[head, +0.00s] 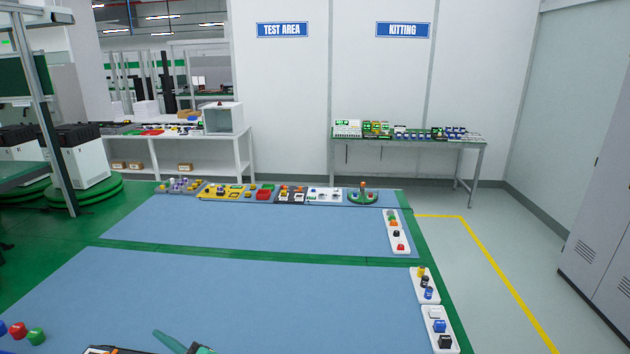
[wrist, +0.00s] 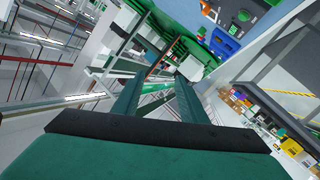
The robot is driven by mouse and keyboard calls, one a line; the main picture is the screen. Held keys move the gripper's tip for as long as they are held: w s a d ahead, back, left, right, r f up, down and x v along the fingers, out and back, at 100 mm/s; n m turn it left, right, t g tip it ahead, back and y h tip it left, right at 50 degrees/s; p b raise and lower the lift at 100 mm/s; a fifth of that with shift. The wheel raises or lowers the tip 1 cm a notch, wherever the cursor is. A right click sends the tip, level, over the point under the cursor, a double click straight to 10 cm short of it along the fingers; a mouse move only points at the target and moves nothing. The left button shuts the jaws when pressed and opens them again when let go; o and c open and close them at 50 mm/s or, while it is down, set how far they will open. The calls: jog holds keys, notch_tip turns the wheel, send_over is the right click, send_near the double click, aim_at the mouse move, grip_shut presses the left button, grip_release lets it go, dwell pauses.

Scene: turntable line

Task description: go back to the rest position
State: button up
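The task names no object, only my own arm. In the wrist view my gripper (wrist: 157,80) shows two teal fingers standing apart, with nothing held between them. Background shows through the gap. The wrist view is tilted, with the room and a blue surface with coloured parts at the top beyond the fingers. In the head view only a small teal and dark piece, which looks like part of my arm, shows at the bottom edge; the rest is out of frame.
A blue-topped table (head: 200,290) lies in front, mostly bare. Small trays with coloured parts line its right edge, including a white tray (head: 440,328). Red, blue and green pieces (head: 18,331) sit at lower left. A kitting table (head: 407,139) stands at the far wall.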

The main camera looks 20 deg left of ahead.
jog(key=d+f+m+t+h, duration=0.4)
jog(key=d+f+m+t, duration=0.25)
jog(key=d+m, duration=0.35)
jog(key=d+f+m+t+h, duration=0.5)
jog(key=d+f+m, duration=0.25)
jog(key=d, duration=0.55)
jog(key=s+d+f+m+h, duration=0.2)
jog(key=s+d+h, duration=0.1)
jog(key=s+d, duration=0.7)
jog(key=s+d+f+m+h, duration=0.1)
jog(key=s+d+h, duration=0.3)
jog(key=s+d, duration=0.7)
jog(key=shift+d+f+m, duration=0.35)
jog(key=shift+d+f, duration=0.15)
jog(key=shift+d, duration=0.45)
